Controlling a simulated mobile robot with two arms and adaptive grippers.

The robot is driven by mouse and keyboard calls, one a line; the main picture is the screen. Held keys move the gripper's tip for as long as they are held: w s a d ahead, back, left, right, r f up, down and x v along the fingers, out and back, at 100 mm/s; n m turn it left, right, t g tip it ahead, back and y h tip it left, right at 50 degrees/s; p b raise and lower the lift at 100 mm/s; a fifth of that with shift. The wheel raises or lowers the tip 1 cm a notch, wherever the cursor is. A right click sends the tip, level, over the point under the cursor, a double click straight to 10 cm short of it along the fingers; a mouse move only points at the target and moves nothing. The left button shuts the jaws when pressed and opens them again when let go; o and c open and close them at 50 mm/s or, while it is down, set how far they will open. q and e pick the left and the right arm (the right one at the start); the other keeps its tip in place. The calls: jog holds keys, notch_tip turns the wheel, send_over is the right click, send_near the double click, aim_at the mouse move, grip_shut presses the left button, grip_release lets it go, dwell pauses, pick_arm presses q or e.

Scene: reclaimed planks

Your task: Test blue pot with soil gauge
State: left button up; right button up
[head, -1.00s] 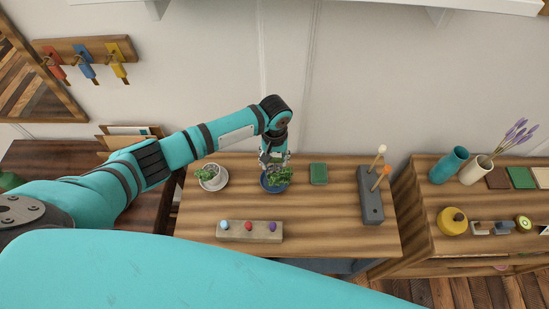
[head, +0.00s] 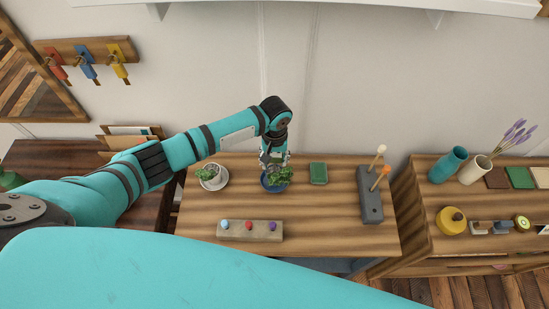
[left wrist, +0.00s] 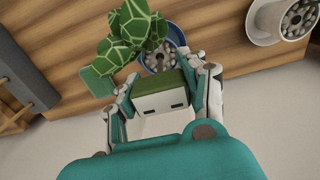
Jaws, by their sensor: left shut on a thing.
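The blue pot (head: 270,187) stands on the plank table with a green plant (head: 285,175) in it. The left wrist view shows its blue rim (left wrist: 180,36), grey pebbles and the faceted plant (left wrist: 130,32). My left gripper (head: 273,163) points down over the pot. In the left wrist view my gripper (left wrist: 163,92) is shut on a white block with a green top and two dark slots, apparently the soil gauge (left wrist: 160,104), at the pot's edge. My right gripper is not in view.
A white potted plant on a saucer (head: 213,184) stands left of the blue pot. A green block (head: 318,173) and a grey holder (head: 371,209) with two sticks are to the right. A wooden strip (head: 250,236) with coloured knobs lies in front. Bare table lies between.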

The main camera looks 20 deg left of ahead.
aim_at(275, 172)
pick_arm(q)
jog(key=shift+f+b, duration=1.35)
jog(key=shift+f, duration=1.15)
jog(key=o, duration=1.3)
jog(key=shift+o, duration=0.2)
jog(key=shift+r, duration=0.1)
notch_tip(275, 172, up, 12)
